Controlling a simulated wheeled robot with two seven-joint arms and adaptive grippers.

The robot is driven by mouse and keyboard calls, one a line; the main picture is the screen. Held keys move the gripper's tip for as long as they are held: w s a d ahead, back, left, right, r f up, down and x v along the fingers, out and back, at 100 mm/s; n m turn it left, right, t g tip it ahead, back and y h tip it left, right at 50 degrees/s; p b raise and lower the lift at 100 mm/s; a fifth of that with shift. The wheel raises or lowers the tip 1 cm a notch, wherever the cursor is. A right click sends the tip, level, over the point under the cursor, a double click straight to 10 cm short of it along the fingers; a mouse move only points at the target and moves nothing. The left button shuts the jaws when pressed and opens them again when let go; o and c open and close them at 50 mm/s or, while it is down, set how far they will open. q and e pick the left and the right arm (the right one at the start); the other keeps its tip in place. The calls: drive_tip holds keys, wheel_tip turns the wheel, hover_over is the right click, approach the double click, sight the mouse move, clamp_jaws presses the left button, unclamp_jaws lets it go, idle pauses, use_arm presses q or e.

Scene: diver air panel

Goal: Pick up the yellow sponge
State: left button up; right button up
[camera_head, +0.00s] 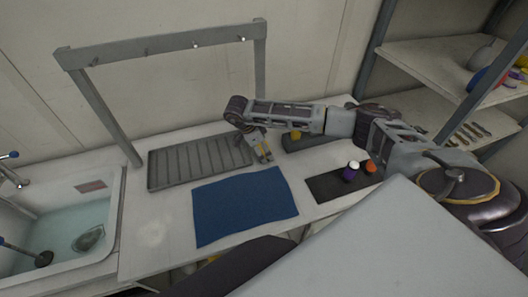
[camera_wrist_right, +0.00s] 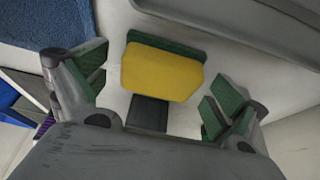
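The yellow sponge (camera_wrist_right: 162,70), with a green layer along its back edge, shows in the right wrist view between the fingers of my right gripper (camera_wrist_right: 155,95). The fingers are spread, with a visible gap on either side of the sponge, and do not appear to touch it. In the head view my right gripper (camera_head: 262,152) points down at the counter between the ribbed tray and the blue mat, with some yellow at its fingertips. Its arm hides part of the counter there. My left gripper is not in view.
A ribbed grey tray (camera_head: 185,167) lies left of the gripper. A blue mat (camera_head: 243,203) lies in front. A water-filled sink (camera_head: 65,225) is at left.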

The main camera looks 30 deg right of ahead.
drive_tip(key=c, duration=0.9)
drive_tip(key=shift+r+b, duration=0.7)
drive_tip(key=shift+r, duration=4.3)
drive_tip(key=o, duration=0.4)
drive_tip(key=c, duration=0.3)
